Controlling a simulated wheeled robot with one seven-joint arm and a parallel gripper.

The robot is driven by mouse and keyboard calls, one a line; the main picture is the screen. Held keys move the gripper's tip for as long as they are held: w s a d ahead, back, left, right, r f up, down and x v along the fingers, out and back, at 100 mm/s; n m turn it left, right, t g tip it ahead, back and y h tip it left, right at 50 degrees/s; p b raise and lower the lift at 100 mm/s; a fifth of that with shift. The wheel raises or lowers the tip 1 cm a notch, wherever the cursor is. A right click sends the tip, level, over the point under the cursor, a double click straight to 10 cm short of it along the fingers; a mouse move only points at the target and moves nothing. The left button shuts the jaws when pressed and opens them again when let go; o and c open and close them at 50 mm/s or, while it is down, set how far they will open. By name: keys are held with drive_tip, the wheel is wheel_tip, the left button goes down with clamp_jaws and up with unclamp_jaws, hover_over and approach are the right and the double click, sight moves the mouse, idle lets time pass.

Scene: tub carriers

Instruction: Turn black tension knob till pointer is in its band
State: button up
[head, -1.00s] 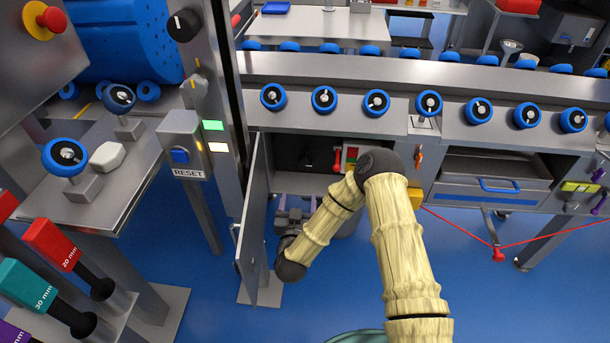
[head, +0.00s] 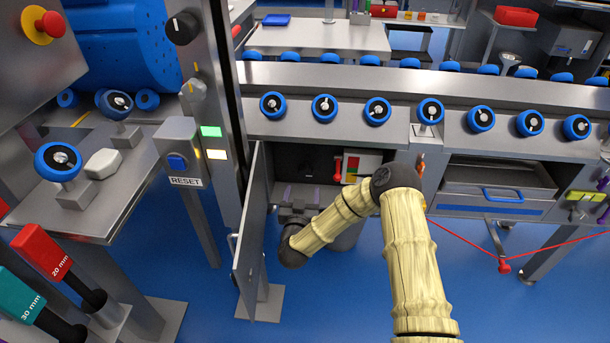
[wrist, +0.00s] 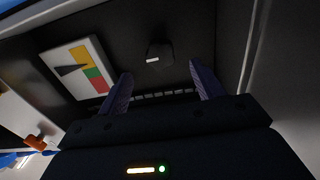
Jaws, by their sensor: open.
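The black tension knob (wrist: 160,55), with a short white mark, sits on the dark back wall of the open cabinet in the wrist view. Beside it is a white gauge plate (wrist: 57,54) with yellow, green and red blocks and a dark wedge pointer (wrist: 70,69). The pointer reaches toward the coloured blocks; its exact reading is hard to tell. The gauge also shows in the head view (head: 352,164). My gripper (wrist: 160,69) is open and empty, its purple fingers toward the knob, apart from it. In the head view my gripper (head: 301,197) is at the cabinet opening.
The cabinet door (head: 250,245) stands open left of my arm. A red handle (head: 337,171) is beside the gauge. A red cord (head: 460,242) runs low on the right. An orange part (wrist: 34,141) shows at the wrist view's lower left.

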sight(305, 177)
drive_tip(key=w+b, duration=0.1)
drive_tip(key=w, duration=0.3)
drive_tip(key=w+b, duration=0.1)
drive_tip(key=w, duration=0.3)
drive_tip(key=shift+w+d+f+b, duration=0.1)
drive_tip(key=shift+w+d+b, duration=0.1)
drive_tip(key=shift+w+b, duration=0.15)
drive_tip(key=shift+w, duration=0.6)
drive_tip(key=c, duration=1)
